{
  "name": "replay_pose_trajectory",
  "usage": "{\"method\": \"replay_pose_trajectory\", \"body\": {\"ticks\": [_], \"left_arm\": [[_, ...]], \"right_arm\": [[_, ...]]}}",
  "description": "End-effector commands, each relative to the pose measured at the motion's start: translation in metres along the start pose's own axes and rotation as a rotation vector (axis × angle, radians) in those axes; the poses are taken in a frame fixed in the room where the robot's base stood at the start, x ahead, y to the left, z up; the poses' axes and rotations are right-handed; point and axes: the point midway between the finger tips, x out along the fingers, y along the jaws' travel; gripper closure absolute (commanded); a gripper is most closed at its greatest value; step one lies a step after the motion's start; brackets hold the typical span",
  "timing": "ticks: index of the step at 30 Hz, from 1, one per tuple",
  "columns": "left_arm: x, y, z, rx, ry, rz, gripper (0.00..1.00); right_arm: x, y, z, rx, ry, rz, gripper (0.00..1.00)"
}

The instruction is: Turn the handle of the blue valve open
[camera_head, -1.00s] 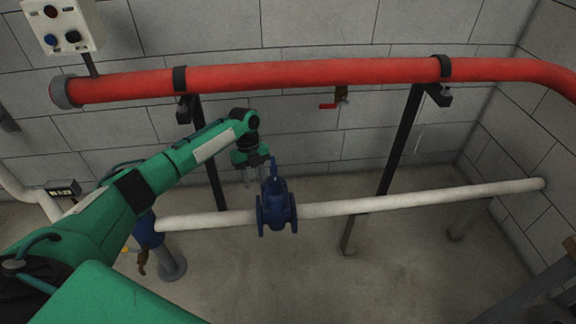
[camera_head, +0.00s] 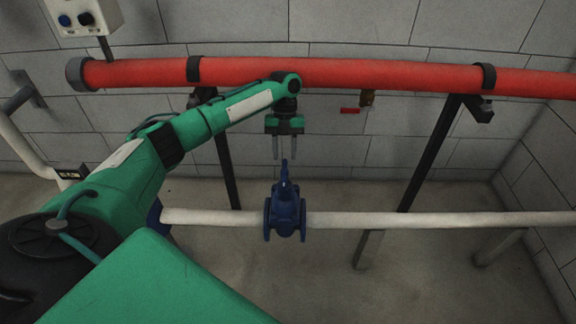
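The blue valve (camera_head: 285,217) sits on the white pipe in the middle of the head view. My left gripper (camera_head: 284,148) hangs from the green arm, pointing down, just above and behind the handle in the picture. Its two thin grey fingers are apart with nothing visible between them. The fingertips appear close to the handle's top, but I cannot tell whether they touch it. My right gripper is not in view.
A thick red pipe (camera_head: 400,76) runs along the wall behind, on black supports, with a small red-handled valve (camera_head: 366,98) below it. The white pipe (camera_head: 430,219) extends right. A control box (camera_head: 83,15) hangs at upper left.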

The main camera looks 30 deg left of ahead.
Motion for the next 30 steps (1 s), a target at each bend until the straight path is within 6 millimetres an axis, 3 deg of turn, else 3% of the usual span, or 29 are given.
{"method": "replay_pose_trajectory", "body": {"ticks": [3,9,20,21,26,30], "left_arm": [[0.022,0.001,0.0,-0.002,0.002,0.002,0.64],[0.047,0.0,0.0,-0.001,0.0,0.001,0.64],[0.055,0.0,0.0,-0.001,-0.001,0.0,0.64],[0.055,0.0,0.0,-0.001,-0.001,0.0,0.66],[0.054,0.0,0.0,-0.002,-0.001,0.0,0.97],[0.055,0.0,0.0,-0.001,-0.001,0.0,1.0]], "right_arm": [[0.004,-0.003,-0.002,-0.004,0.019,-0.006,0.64],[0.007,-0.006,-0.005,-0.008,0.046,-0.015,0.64],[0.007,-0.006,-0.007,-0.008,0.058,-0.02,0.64],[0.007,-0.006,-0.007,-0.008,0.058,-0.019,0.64],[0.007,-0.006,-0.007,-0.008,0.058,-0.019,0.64],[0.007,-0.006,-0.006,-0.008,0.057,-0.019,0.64]]}}
